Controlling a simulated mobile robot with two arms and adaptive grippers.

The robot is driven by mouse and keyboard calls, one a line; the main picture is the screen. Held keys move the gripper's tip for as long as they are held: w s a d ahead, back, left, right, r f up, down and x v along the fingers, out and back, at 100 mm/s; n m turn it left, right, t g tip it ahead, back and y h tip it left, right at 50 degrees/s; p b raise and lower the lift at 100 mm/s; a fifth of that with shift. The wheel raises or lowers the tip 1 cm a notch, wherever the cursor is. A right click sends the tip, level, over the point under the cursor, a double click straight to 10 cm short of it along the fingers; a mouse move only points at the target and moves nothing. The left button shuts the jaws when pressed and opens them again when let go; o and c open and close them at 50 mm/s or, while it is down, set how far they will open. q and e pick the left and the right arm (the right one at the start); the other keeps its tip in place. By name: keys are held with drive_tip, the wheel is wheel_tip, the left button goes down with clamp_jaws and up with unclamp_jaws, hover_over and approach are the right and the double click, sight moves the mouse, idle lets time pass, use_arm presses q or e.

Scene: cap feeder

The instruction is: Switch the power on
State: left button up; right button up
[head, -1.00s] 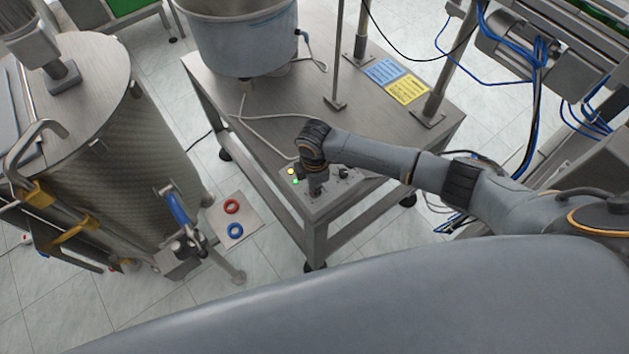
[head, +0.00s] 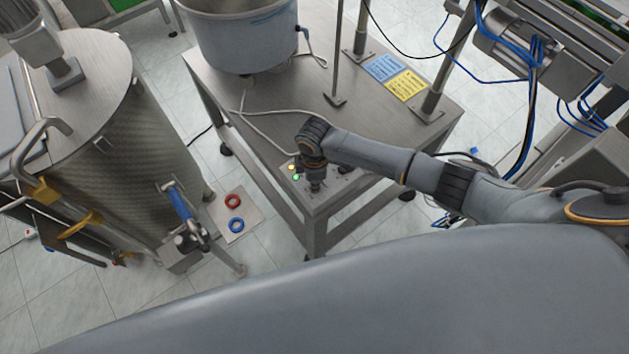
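The control panel (head: 322,200) is a metal face on the near corner of the steel table. A yellow light (head: 291,167) and a green light (head: 296,177) glow at its left side. My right gripper (head: 315,186) points down at the panel, just right of the lights. It is small and dark here, and its fingers cannot be made out clearly. The wrist and forearm hide much of the panel, so I cannot tell which switch is under the gripper or whether it touches one. My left gripper is not in view.
A steel table (head: 270,110) carries a round feeder bowl (head: 243,40), a post, and blue and yellow labels (head: 406,86). A large steel tank (head: 130,140) stands at left. Red and blue rings (head: 233,201) lie on a floor plate between them. Conveyor machinery is at right.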

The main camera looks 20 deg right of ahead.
drive_tip(key=o, duration=0.4)
drive_tip(key=shift+c, duration=0.2)
drive_tip(key=shift+r, duration=0.1)
wheel_tip(320, 180, up, 12)
idle(0.5)
